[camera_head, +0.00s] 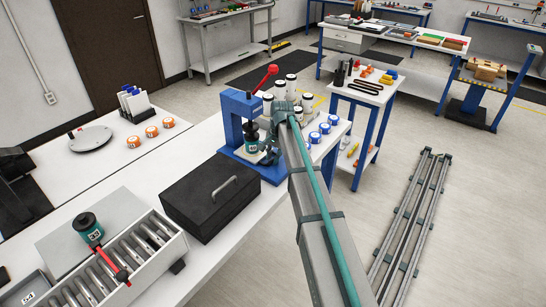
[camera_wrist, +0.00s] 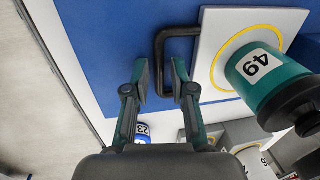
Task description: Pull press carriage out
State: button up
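The blue press (camera_head: 234,112) with a red lever stands at the table's far end in the head view. Its carriage is a light grey plate (camera_wrist: 208,50) with a yellow ring and a black U-shaped handle (camera_wrist: 159,55). A teal, black-topped container (camera_wrist: 268,78) marked 49 stands on the ring; it also shows in the head view (camera_head: 251,136). My gripper (camera_wrist: 162,72) is open, its fingers to either side of the handle's outer bar in the wrist view. I cannot tell whether they touch it. In the head view my arm partly hides the gripper.
Floor to the right holds a rail frame (camera_head: 414,215).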

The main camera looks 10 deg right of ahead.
grip_shut()
jog(key=shift+s, duration=0.1)
jog(key=s+d, duration=0.7)
jog(key=shift+s, duration=0.3)
jog(key=shift+o, duration=2)
grip_release()
